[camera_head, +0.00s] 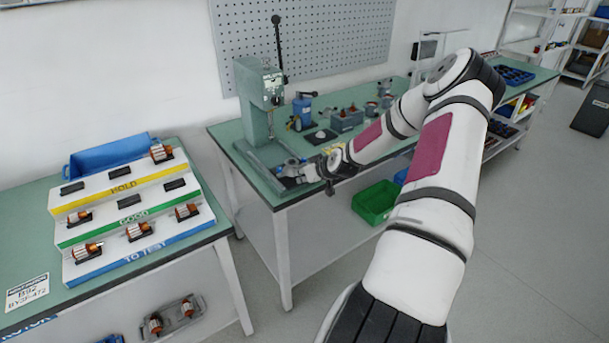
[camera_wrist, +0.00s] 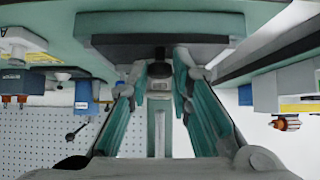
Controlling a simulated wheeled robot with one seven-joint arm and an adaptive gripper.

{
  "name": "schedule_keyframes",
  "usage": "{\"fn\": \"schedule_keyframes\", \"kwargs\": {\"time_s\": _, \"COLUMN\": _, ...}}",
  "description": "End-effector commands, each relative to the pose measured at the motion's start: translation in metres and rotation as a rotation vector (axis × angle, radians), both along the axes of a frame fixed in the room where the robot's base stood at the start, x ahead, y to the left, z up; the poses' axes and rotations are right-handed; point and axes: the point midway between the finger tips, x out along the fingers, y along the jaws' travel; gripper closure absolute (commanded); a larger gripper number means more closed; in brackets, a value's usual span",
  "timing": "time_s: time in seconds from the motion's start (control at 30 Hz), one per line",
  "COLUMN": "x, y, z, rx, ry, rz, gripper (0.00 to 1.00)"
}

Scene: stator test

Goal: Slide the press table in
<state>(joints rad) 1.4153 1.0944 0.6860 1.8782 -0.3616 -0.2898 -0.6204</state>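The green press (camera_head: 254,110) stands on the left half of the middle workbench, its long lever pointing up. Its press table (camera_head: 290,170) sits low at the front end of the press's grey base (camera_head: 262,160), near the bench's front edge. My gripper (camera_head: 314,172) is at the press table's front side. In the wrist view a wide dark grey block (camera_wrist: 115,50) lies ahead, with a short dark knob (camera_wrist: 160,69) in the middle. My gripper's two teal fingertips (camera_wrist: 160,78) are on either side of that knob. I cannot tell whether they touch it.
A sloped rack (camera_head: 130,205) with several copper-wound parts stands on the left bench, with a blue bin (camera_head: 108,157) behind it. Small fixtures (camera_head: 345,120) stand on the bench right of the press. A green bin (camera_head: 375,202) is on the lower shelf.

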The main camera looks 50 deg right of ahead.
Motion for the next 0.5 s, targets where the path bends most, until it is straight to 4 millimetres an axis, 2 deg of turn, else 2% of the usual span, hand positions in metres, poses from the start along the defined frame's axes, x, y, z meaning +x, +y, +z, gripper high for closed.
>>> {"fn": "schedule_keyframes", "kwargs": {"time_s": 0.3, "x": 0.001, "y": 0.0, "z": 0.0, "rx": 0.0, "ry": 0.0, "rz": 0.0, "gripper": 0.94}}
{"fn": "schedule_keyframes", "kwargs": {"time_s": 0.5, "x": 0.014, "y": -0.003, "z": -0.001, "rx": -0.002, "ry": 0.0, "rz": 0.002, "gripper": 0.94}}
